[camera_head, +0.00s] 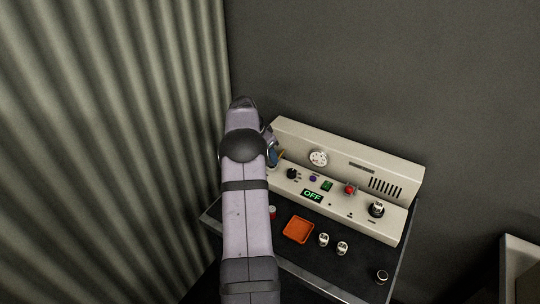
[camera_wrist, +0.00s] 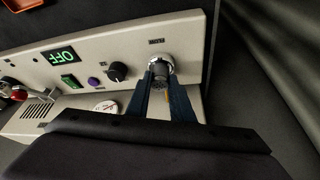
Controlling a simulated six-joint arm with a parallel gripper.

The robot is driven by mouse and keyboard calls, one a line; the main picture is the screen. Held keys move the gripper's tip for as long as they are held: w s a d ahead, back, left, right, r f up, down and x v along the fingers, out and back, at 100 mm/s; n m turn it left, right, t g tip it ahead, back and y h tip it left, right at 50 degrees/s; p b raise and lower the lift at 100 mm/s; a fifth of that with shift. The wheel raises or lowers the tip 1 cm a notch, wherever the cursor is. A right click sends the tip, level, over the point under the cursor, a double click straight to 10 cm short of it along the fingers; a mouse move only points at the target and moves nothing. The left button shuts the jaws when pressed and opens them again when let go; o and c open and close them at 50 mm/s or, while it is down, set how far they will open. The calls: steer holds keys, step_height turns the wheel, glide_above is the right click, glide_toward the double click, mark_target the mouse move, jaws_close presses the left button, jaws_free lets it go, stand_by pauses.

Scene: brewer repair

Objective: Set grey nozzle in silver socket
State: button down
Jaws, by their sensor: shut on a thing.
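My gripper (camera_wrist: 161,78) has dark blue fingers, shut on the grey nozzle (camera_wrist: 160,84), which shows only as a small grey part between them. The silver socket (camera_wrist: 160,61) is a bright ring on the cream panel, under a small label, at the fingertips. The nozzle is in line with the socket and close against it; I cannot tell how deep it sits. In the head view my gripper (camera_head: 272,152) is at the left end of the brewer, and my arm hides the nozzle and socket.
The cream brewer (camera_head: 395,168) has a gauge (camera_head: 318,158), a black knob (camera_head: 292,173), a red knob (camera_head: 350,188) and a green OFF display (camera_head: 312,195). An orange tray (camera_head: 298,230) and several small parts lie on the dark table. A corrugated wall stands at left.

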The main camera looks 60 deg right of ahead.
steer(key=shift+f+b, duration=0.5)
steer(key=shift+f, duration=0.05)
stand_by(1.4)
steer(key=c, duration=1.1)
jaws_free()
steer(key=shift+r, duration=0.1)
steer(key=shift+r+p, duration=2.6)
steer(key=shift+r, duration=1.4)
